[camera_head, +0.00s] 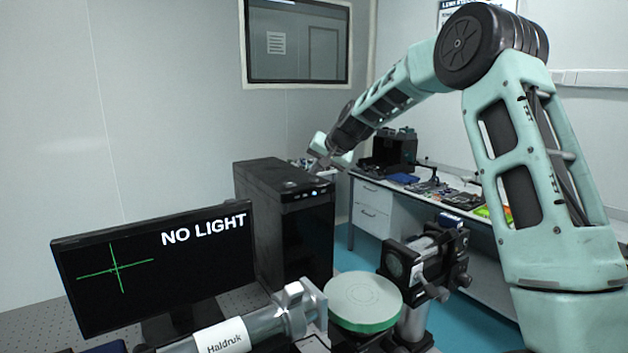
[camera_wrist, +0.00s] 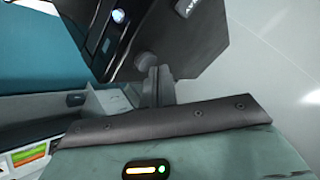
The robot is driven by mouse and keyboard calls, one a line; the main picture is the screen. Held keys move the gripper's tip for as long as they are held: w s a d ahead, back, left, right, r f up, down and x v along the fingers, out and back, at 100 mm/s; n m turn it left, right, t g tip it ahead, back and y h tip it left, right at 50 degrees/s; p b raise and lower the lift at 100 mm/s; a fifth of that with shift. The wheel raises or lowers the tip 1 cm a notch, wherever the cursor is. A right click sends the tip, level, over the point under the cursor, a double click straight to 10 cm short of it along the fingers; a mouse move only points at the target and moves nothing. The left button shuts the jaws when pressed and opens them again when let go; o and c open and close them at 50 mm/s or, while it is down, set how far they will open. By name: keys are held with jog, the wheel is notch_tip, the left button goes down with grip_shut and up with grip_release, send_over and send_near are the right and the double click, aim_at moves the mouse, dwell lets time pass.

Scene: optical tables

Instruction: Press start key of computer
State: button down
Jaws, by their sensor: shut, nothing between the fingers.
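The computer (camera_head: 306,240) is a black tower standing on the optical table behind the monitor. A small blue-white lit key (camera_head: 315,193) shows near the top of its front face. In the wrist view the lit key (camera_wrist: 118,15) is at the top, left of centre, on the dark front of the tower. My gripper (camera_head: 318,164) is shut and empty, just above and in front of the tower's top front edge. In the wrist view my gripper (camera_wrist: 155,80) points toward the tower, below and right of the lit key. I cannot tell whether it touches the tower.
The monitor (camera_head: 160,265) reads "NO LIGHT" with a green cross. A silver cylinder marked Haldruk (camera_head: 235,335), a round green-rimmed disc (camera_head: 362,300) and a black optical mount (camera_head: 425,262) stand in front. A white side bench (camera_head: 385,210) with equipment is behind at right.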

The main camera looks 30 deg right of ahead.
aim_at(316, 179)
jog(key=shift+f+b, duration=0.45)
dwell(0.3)
jog(key=shift+r, duration=0.1)
jog(key=shift+r+p, duration=0.55)
jog(key=shift+r, duration=0.2)
jog(key=shift+r+p, duration=1.75)
jog(key=shift+r, duration=0.8)
jog(key=shift+f, duration=0.1)
